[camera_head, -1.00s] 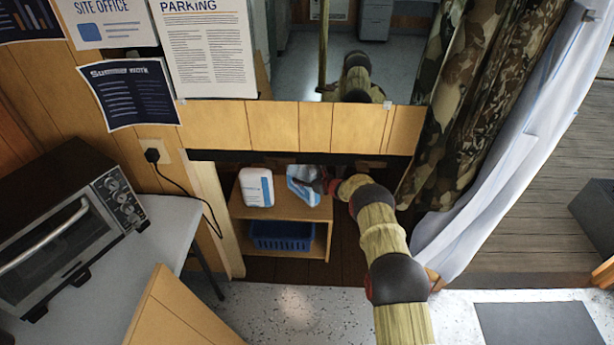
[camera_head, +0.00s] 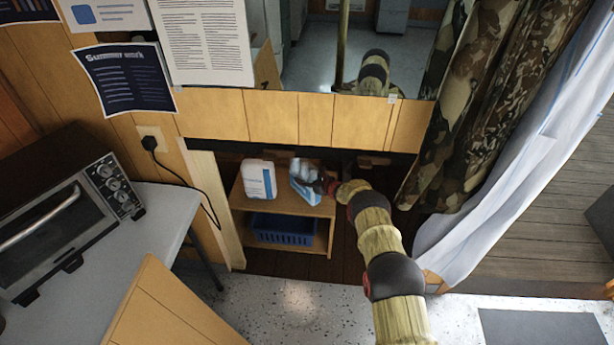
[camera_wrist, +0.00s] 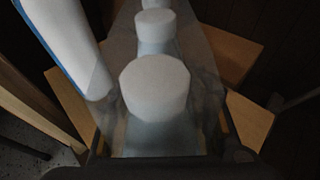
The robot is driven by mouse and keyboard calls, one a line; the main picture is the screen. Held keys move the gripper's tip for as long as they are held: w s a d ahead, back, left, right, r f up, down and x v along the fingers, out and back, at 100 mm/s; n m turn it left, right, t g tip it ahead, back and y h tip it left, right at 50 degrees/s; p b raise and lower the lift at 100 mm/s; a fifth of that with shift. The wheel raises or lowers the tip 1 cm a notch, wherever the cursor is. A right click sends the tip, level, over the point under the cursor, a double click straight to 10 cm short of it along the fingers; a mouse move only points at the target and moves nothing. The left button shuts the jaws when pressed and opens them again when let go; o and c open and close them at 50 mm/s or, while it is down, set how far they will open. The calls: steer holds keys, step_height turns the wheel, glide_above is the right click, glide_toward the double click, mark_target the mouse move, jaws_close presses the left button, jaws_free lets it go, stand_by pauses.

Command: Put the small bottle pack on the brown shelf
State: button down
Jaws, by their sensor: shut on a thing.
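The brown shelf (camera_head: 285,206) is a low wooden unit with two levels, standing under the wall ledge. The small bottle pack (camera_head: 306,187), blue and white, is at the right part of its top level. In the wrist view the pack shows as white caps (camera_wrist: 155,87) in a row under clear wrap. My gripper (camera_head: 322,184) reaches in from the right and is shut on the pack. The pack looks slightly tilted in the head view. I cannot tell whether its base touches the shelf top.
A white jug with a blue label (camera_head: 258,180) stands on the shelf top just left of the pack. A blue basket (camera_head: 282,230) fills the lower level. A camouflage curtain (camera_head: 480,90) hangs to the right. A toaster oven (camera_head: 65,220) sits on a table at left.

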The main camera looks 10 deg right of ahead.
steer(key=shift+w+r, duration=0.2)
steer(key=shift+r, duration=0.2)
steer(key=c, duration=1.3)
jaws_free()
steer(key=shift+s+f, duration=0.25)
steer(key=shift+f, duration=0.2)
steer(key=shift+c, duration=0.2)
steer(key=o, duration=0.4)
steer(key=shift+s+r, duration=0.1)
steer(key=shift+r, duration=0.05)
steer(key=shift+s+d+r+p, duration=0.2)
steer(key=shift+s+p, duration=0.05)
steer(key=shift+p, duration=0.05)
steer(key=p+v, duration=0.4)
steer(key=v, duration=0.7)
steer(key=shift+f, duration=0.1)
